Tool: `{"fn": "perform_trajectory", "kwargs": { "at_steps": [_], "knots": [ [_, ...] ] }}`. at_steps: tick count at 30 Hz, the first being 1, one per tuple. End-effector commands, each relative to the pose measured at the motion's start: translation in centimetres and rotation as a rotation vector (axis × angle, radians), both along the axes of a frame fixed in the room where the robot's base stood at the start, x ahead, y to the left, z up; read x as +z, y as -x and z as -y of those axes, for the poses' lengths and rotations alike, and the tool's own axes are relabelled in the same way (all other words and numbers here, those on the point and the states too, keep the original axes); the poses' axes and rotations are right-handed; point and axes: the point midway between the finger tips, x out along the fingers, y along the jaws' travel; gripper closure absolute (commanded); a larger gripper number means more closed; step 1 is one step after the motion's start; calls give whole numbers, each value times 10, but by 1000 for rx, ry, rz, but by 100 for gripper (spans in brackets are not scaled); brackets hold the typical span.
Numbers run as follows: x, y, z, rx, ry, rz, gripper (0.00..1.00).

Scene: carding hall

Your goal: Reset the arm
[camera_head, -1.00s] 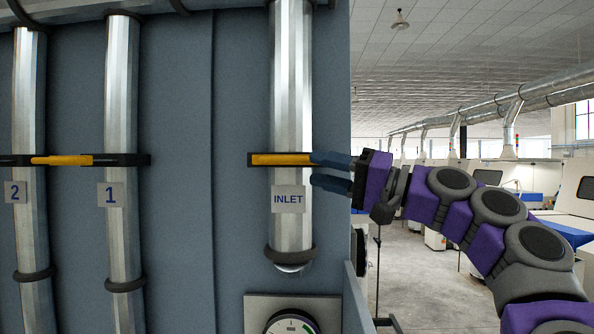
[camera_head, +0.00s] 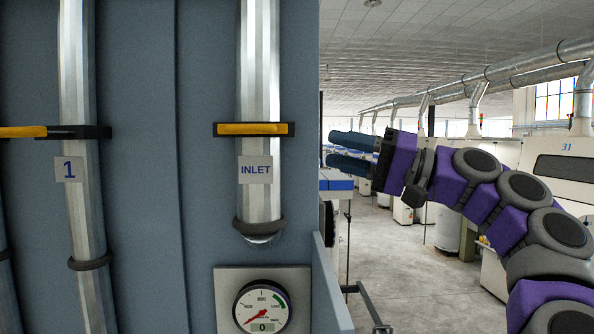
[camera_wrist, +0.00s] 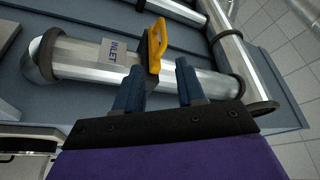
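My gripper (camera_head: 350,151) is at the right of the panel in the head view, its two blue fingers apart and pointing left with nothing between them. In the wrist view the gripper (camera_wrist: 158,88) also shows open and empty. The yellow inlet handle (camera_head: 253,129) lies level across the metal pipe labelled INLET (camera_head: 255,169). The fingertips are apart from the handle, to its right. The yellow handle also shows in the wrist view (camera_wrist: 155,47), just beyond the fingers.
A dial gauge (camera_head: 263,307) reading 0 sits below the inlet pipe. Pipe 1 (camera_head: 75,120) with another yellow handle (camera_head: 22,132) stands to the left. A dark rail (camera_head: 368,305) is low beside the panel edge. Open floor (camera_head: 400,265) lies to the right.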

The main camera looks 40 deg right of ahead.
Motion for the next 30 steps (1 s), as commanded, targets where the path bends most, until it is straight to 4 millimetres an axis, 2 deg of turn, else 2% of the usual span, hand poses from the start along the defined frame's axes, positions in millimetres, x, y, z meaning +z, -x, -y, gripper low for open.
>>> {"fn": "perform_trajectory", "kwargs": {
  "at_steps": [8,11,14,17,21,23,24,26,30],
  "knots": [
    [-2,-1,-6,8,10,-4,61],
    [-10,-4,-31,40,54,-23,61],
    [-28,-8,-78,92,138,-64,61],
    [-58,-11,-135,152,248,-122,61],
    [-113,-9,-205,220,404,-212,61],
    [-141,-7,-231,243,471,-254,61],
    [-162,-6,-247,258,517,-286,61],
    [-195,-2,-268,277,582,-333,61],
    [-279,10,-306,314,736,-455,61]
  ]
}}
